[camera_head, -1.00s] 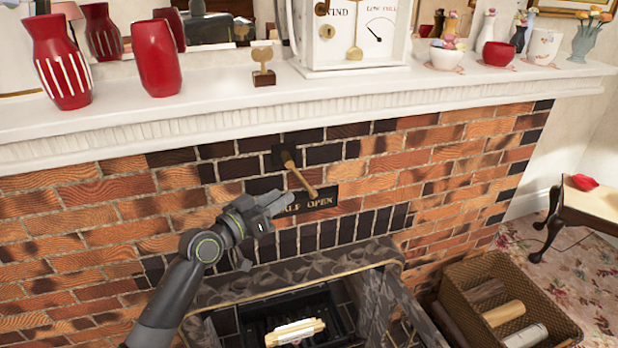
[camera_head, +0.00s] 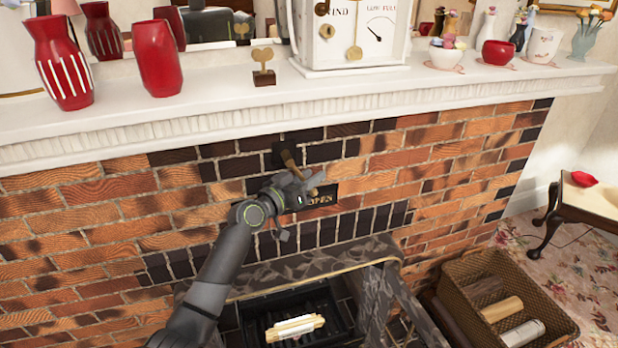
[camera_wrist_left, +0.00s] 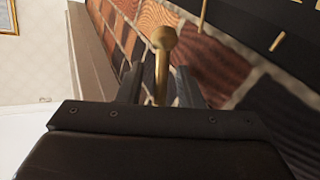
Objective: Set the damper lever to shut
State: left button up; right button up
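The damper lever (camera_head: 289,159), a brass-coloured rod on a dark mount, sticks out of the brick chimney front and slants down to the right. My left gripper (camera_head: 309,183) is at the lever's outer end and hides part of it. In the left wrist view the lever's round knob (camera_wrist_left: 163,39) and shaft stand between the two fingers (camera_wrist_left: 158,78), with gaps visible on both sides. The fingers are open around the lever. My right gripper is not in view.
The white mantel shelf (camera_head: 210,115) runs above the lever, carrying red vases (camera_head: 160,58), a small brass key-shaped piece (camera_head: 263,66) and a white clock-like box (camera_head: 345,35). Below are the firebox surround (camera_head: 290,268) and a wicker log basket (camera_head: 470,318).

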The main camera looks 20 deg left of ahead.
pick_arm(q)
jog(key=shift+c, duration=0.3)
grip_shut()
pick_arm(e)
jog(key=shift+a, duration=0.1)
